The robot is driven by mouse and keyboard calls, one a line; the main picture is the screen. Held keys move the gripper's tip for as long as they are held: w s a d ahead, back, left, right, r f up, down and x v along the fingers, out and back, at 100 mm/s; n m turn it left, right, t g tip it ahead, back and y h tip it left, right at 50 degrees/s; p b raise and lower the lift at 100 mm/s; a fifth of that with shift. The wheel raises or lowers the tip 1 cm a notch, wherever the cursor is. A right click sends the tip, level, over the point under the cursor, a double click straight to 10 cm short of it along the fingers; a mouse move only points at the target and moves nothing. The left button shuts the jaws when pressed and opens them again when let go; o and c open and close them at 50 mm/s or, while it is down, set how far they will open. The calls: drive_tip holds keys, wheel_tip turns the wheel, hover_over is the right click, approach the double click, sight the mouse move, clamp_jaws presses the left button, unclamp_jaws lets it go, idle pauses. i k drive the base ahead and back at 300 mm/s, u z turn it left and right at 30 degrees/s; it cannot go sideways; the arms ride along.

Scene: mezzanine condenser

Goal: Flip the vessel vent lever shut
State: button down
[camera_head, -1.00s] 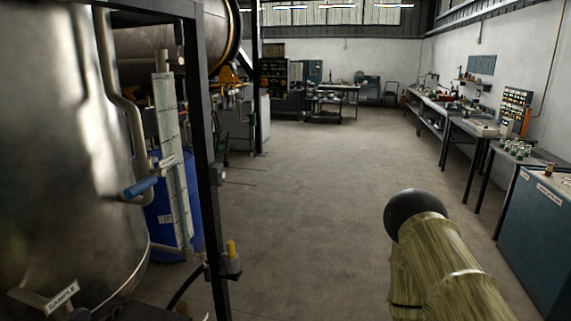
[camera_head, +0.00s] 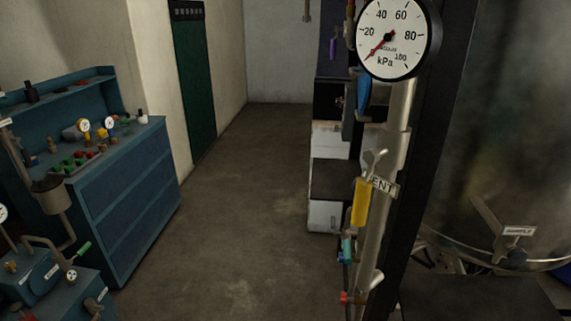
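The vessel vent lever (camera_head: 361,202) is a yellow handle hanging down on a grey vertical pipe, right of the middle in the head view. A tag (camera_head: 384,185) beside it shows the letters "ENT", its first part hidden by the valve. A round kPa gauge (camera_head: 396,38) sits above it on the same pipe, its red needle near the low end. The large metal vessel (camera_head: 500,130) stands at the right behind a dark upright post. My gripper is not in view.
A blue drawer bench (camera_head: 118,200) with gauges and coloured fittings stands at the left. Below it is blue equipment with more gauges (camera_head: 50,290). White and dark boxes (camera_head: 328,190) stand behind the pipe. The floor (camera_head: 230,210) between is clear.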

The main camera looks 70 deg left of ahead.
sight(364, 184)
drive_tip(key=u, duration=0.35)
drive_tip(key=k, duration=0.75)
drive_tip(key=u, duration=0.35)
drive_tip(key=i, duration=0.65)
drive_tip(key=u, duration=0.6)
drive_tip(key=i, duration=0.45)
drive_tip(key=u, duration=0.4)
